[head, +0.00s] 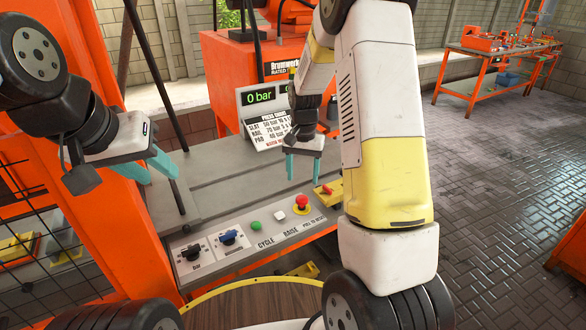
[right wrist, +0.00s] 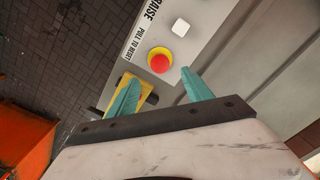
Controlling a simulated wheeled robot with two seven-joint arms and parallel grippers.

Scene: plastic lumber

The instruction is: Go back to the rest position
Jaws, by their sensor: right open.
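My left gripper (head: 152,170) is at the left in the head view, over the left end of the grey press table, with its two teal fingers apart and nothing between them. My right gripper (head: 303,168) is above the table, beyond the control panel (head: 240,235) and in front of the pressure display (head: 265,95). Its teal fingers are apart and empty, and they also show in the right wrist view (right wrist: 160,95). The red emergency stop (head: 302,202) lies below it and also shows in the right wrist view (right wrist: 159,61). My right arm hides part of the machine.
An orange post (head: 110,200) stands at left. An orange workbench (head: 500,50) stands at back right; paved floor there is clear.

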